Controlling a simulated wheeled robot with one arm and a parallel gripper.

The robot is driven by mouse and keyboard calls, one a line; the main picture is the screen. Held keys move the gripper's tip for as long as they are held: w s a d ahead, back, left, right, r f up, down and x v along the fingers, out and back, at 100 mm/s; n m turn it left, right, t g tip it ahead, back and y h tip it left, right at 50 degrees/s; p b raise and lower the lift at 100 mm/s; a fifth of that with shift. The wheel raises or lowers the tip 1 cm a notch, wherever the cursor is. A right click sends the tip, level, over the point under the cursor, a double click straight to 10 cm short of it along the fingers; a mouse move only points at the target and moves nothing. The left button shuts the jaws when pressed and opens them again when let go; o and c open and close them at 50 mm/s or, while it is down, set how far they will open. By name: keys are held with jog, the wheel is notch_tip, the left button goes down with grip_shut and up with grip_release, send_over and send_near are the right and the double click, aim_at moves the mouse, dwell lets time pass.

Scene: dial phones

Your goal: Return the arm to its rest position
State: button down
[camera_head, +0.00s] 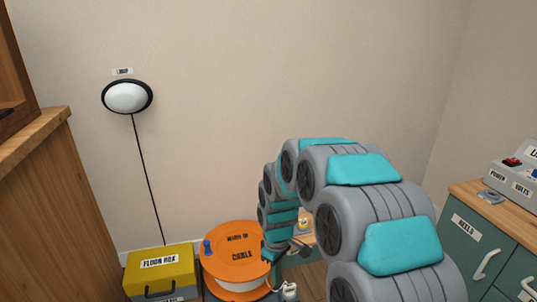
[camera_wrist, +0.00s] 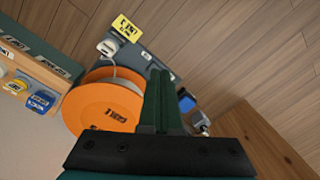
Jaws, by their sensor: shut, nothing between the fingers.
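My arm reaches from the lower right of the head view, arches over and bends downward in front of the wall. Its grey and teal links hide part of the background. My gripper (camera_head: 274,262) hangs low at the right side of the orange cable reel; it is small and partly hidden there. In the wrist view the two dark green fingers of my gripper (camera_wrist: 160,73) are together, with nothing seen between them. The reel (camera_wrist: 95,108) lies to the left of the fingers in that view. I cannot tell whether the gripper touches it.
The orange cable reel (camera_head: 233,252) stands beside a yellow floor box (camera_head: 160,262). A round lamp (camera_head: 127,97) hangs on the wall with its cord running down. A wooden cabinet (camera_head: 40,190) is at left; a teal drawer unit (camera_head: 475,240) bearing a grey meter box (camera_head: 515,178) is at right.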

jog(key=s+d+r+m+p, duration=0.1)
jog(key=s+d+r+m, duration=0.2)
jog(key=s+d+r, duration=0.5)
jog(key=s+d+r+m, duration=0.1)
jog(key=s+r+m, duration=0.1)
jog(key=s, duration=0.6)
jog(key=s+d+r+m+p, duration=0.1)
jog(key=s+d+r+m, duration=0.1)
jog(key=s+r, duration=0.3)
jog(key=s+d+r+m+g+p, duration=0.1)
jog(key=s+d+r+m, duration=0.1)
jog(key=s, duration=0.9)
jog(key=shift+r+m, duration=0.8)
jog(key=shift+r, duration=0.05)
